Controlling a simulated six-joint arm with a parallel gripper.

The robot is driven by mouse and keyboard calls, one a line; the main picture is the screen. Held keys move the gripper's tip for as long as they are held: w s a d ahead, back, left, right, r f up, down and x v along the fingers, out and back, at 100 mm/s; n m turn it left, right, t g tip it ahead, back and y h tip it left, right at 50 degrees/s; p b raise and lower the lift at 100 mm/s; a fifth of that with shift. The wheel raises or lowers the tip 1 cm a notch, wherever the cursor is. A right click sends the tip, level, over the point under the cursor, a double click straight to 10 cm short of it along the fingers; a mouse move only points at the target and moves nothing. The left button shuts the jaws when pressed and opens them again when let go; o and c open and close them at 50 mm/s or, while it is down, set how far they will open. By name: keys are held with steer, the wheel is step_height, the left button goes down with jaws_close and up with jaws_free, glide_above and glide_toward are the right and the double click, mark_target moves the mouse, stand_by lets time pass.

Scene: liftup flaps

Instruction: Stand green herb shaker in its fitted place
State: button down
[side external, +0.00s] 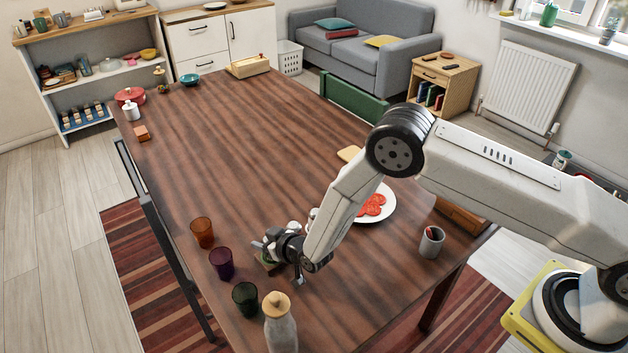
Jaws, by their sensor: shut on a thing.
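My gripper (276,261) is low over the near part of the wooden table, left of the plate. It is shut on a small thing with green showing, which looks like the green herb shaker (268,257). My fingers and wrist hide most of it. A small brown wooden piece (270,267) shows just under it, partly hidden; I cannot tell whether the shaker touches it or stands in a place in it. Small white-topped items (294,227) show just behind my gripper, also partly covered.
Orange (202,232), purple (222,264) and dark green (245,298) cups stand left of my gripper. A pale bottle with a wooden top (280,326) stands in front. A white plate with red slices (376,206) and a grey cup (431,241) are right. The table's middle is clear.

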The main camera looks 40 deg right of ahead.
steer(key=shift+f, duration=0.1)
steer(key=shift+c, duration=0.5)
jaws_free()
steer(key=shift+s, duration=0.1)
steer(key=shift+s+r, duration=0.15)
steer(key=shift+r, duration=0.1)
steer(key=v, duration=1.1)
steer(key=shift+s, duration=0.25)
steer(key=shift+d+r, duration=0.1)
